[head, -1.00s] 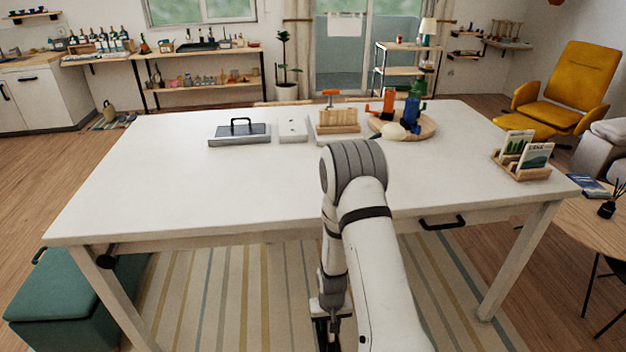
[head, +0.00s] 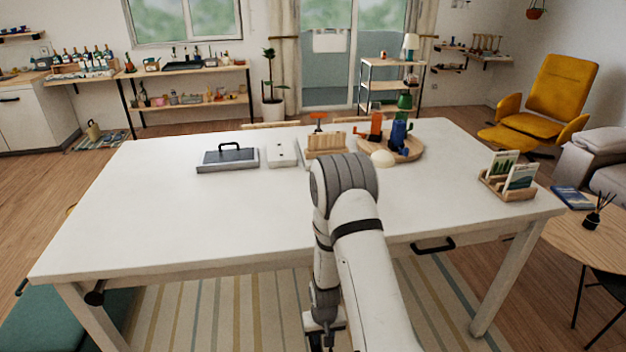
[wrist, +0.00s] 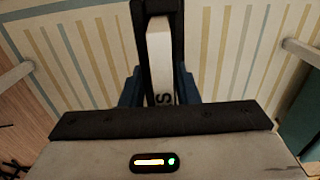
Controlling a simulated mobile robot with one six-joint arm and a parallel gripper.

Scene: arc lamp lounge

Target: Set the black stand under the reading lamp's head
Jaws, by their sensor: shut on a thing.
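My gripper (wrist: 158,88) is mostly below the frame in the head view. In the wrist view its dark blue jaw parts are shut on a black piece (wrist: 157,7), seemingly the black stand, at the top middle. A pale strip with a letter on it shows between the jaws. Most of the held thing is hidden or cut off. A lamp with a white shade (head: 411,42) stands on the far shelf in the head view; I cannot tell whether it is the reading lamp.
A white table (head: 180,225) fills the middle, with a wooden tray (head: 414,148), a grey black-handled block (head: 226,162) and a card holder (head: 506,188) on it. A yellow armchair (head: 560,90) stands at the right behind a round wooden table (head: 565,240). A striped rug (head: 240,315) lies below.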

